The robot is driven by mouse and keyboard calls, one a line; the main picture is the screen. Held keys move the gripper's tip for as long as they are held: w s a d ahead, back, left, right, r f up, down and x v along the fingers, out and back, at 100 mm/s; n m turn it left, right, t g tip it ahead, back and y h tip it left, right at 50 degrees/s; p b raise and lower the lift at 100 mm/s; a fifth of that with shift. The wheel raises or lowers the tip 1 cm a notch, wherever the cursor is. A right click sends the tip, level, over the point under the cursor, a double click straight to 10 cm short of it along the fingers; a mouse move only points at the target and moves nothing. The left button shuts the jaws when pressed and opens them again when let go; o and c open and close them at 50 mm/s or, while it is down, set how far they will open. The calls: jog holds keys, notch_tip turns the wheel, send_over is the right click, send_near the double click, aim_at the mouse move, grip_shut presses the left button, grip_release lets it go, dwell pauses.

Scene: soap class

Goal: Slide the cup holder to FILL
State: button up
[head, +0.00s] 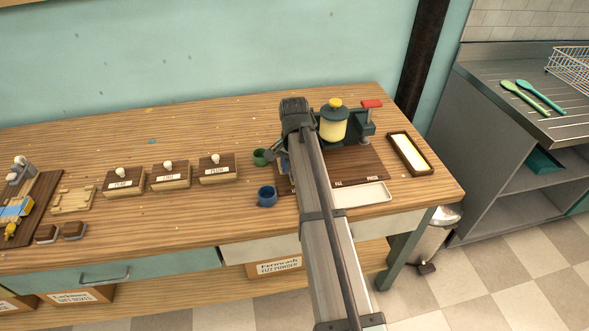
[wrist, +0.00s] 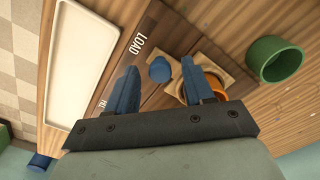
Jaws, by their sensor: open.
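The cup holder (wrist: 211,68) shows in the wrist view as a tan slide with a round orange-rimmed part, partly hidden by one finger. A blue knob (wrist: 160,69) stands beside it, between the two blue fingers of my open gripper (wrist: 158,77). The fingers appear apart from the knob. The holder lies near the LOAD label (wrist: 138,43) on the dark board; another label, partly hidden, is beside the left finger. In the head view, my gripper (head: 281,162) is at the board's left end, and my arm hides the holder. FILL and PRESS labels show on the board (head: 350,166).
A green cup (head: 261,157) and a blue cup (head: 267,196) stand left of the board. A yellow dispenser (head: 333,123) and a red-handled press (head: 371,104) stand behind it. A white tray (head: 362,194) lies in front; a dark-framed tray (head: 401,144) is at right.

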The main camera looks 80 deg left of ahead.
grip_shut()
dwell(0.3)
jog(key=shift+w, duration=0.1)
